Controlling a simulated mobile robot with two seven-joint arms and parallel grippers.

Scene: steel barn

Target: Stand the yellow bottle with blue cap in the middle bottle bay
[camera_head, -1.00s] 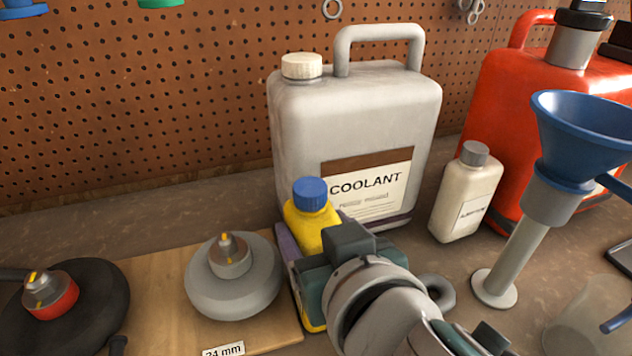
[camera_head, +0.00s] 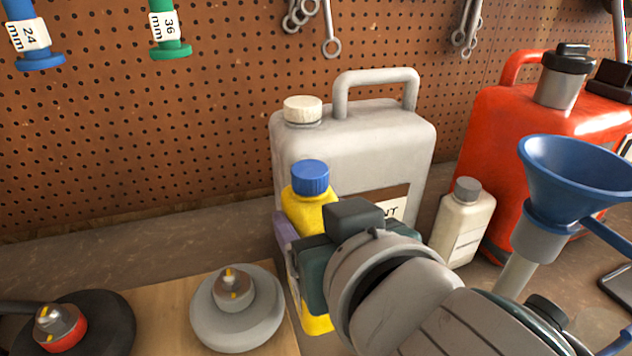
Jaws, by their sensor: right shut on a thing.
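The yellow bottle with blue cap (camera_head: 310,205) is upright in front of the coolant jug, at the middle of the view. My right gripper (camera_head: 305,262) is shut on it, coming in from the lower right. The gripper and wrist hide much of the bottle's right side; a yellow lower part shows below the gripper. I cannot tell whether its base touches anything. No bottle bay can be made out. My left gripper is not in view.
The grey coolant jug (camera_head: 350,150) stands close behind. A small cream bottle (camera_head: 462,225), a red can (camera_head: 500,125) and a blue funnel (camera_head: 575,180) are to the right. A wooden board (camera_head: 170,300) with round grey (camera_head: 237,315) and black (camera_head: 95,325) pieces lies left. Pegboard (camera_head: 150,120) is behind.

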